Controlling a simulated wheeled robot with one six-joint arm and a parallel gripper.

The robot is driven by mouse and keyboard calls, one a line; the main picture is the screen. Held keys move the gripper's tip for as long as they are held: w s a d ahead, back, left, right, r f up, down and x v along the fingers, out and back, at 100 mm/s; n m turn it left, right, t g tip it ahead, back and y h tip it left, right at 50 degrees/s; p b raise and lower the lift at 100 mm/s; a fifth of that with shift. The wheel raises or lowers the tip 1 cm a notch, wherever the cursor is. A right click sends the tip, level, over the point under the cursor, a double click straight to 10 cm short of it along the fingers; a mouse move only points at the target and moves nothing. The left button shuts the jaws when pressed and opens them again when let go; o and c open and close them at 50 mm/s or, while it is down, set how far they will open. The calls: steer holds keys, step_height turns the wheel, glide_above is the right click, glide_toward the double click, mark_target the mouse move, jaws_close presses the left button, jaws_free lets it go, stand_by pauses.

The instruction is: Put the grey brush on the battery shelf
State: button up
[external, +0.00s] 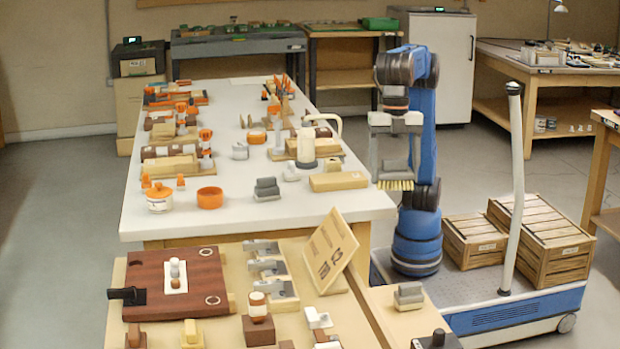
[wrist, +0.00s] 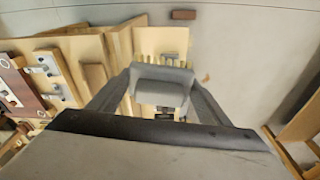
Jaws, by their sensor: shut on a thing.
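My gripper (external: 396,160) is shut on the grey brush (external: 395,175), whose pale yellow bristles point down. It holds the brush in the air beside the right edge of the white table. In the wrist view, the brush's grey body (wrist: 160,84) sits between the two fingers of my gripper (wrist: 155,88). I cannot tell which surface is the battery shelf, as no label is readable.
The white table (external: 255,212) holds a wooden block (external: 338,181), a cream jug (external: 306,146) and several tools. A slanted wooden board (external: 330,250) stands on the nearer bench. Two wooden crates (external: 540,242) lie to the right. A grey stacked item (external: 408,296) sits on a low wooden surface.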

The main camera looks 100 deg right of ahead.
mark_target(407, 171)
steer(key=s+n, duration=0.1)
steer(key=s+a, duration=0.1)
steer(key=shift+s+a+f+n, duration=0.2)
steer(key=shift+s+a+n, duration=0.1)
steer(key=shift+s+n, duration=0.1)
steer(key=shift+w+f, duration=0.15)
steer(key=shift+f, duration=15)
steer(key=shift+f, duration=0.15)
steer(key=o, duration=1.1)
steer(key=r, duration=0.4)
steer(key=d+r, duration=0.1)
steer(key=r, duration=0.3)
steer(key=d+r, duration=0.1)
steer(key=r, duration=0.3)
steer(key=shift+r, duration=0.1)
